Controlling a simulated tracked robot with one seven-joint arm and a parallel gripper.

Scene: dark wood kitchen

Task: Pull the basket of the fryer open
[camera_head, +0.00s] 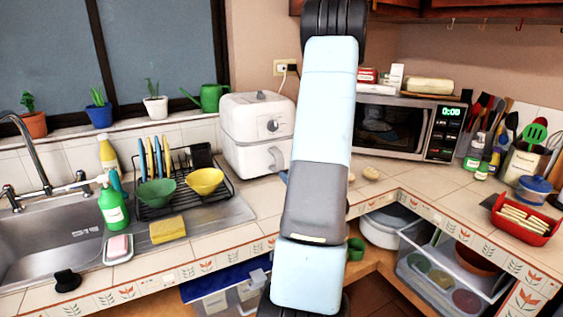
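The fryer (245,113) is a white, boxy appliance on the tiled counter, left of centre and against the back wall. The basket looks closed, flush with the body. My light blue and grey arm stands upright in front of the counter, just right of the fryer and apart from the handle in the picture. My gripper is not in view.
A dish rack (222,196) with bowls stands left of the fryer, beside the sink (40,240). A microwave (437,133) stands right of my arm. Small pale items (371,173) lie before it. The counter in front of the fryer (262,200) is mostly clear.

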